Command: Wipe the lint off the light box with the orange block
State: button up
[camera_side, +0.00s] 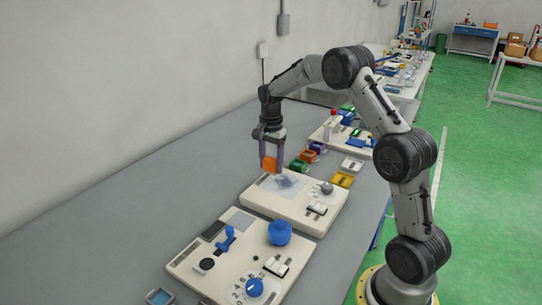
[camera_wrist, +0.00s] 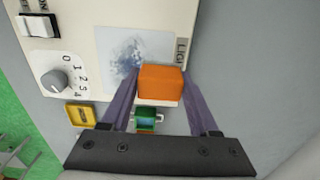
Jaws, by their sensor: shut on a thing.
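My gripper (camera_side: 271,158) is shut on the orange block (camera_side: 269,164). In the wrist view my gripper (camera_wrist: 160,92) has a finger on either side of the orange block (camera_wrist: 160,84). The light box (camera_side: 285,183) is the pale panel set in the cream console; it also shows in the wrist view (camera_wrist: 112,42). Grey-blue lint (camera_wrist: 130,50) is spread over its middle and toward the block. The block is at the panel's edge beside the label; I cannot tell whether it touches the surface.
The cream console also carries a knob (camera_wrist: 54,82) with a numbered dial and a white switch (camera_wrist: 38,25). A yellow bin (camera_wrist: 82,116) sits beside it. Another console (camera_side: 240,262) with a blue knob stands nearer the side camera. Grey table lies clear to the left.

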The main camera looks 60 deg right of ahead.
aim_at(271, 172)
jog(key=shift+f, duration=1.8)
jog(key=shift+s+f, duration=0.15)
jog(key=shift+s, duration=3.7)
jog(key=shift+s+d, duration=0.3)
jog(key=shift+d, duration=0.15)
jog(key=shift+w+d, duration=0.15)
jog(key=shift+d, duration=0.05)
jog(key=shift+w, duration=3.9)
jog(key=shift+w+d, duration=0.15)
jog(key=shift+w, duration=0.05)
jog(key=shift+d, duration=0.4)
jog(key=shift+s, duration=4.25)
notch_tip(271, 172, up, 8)
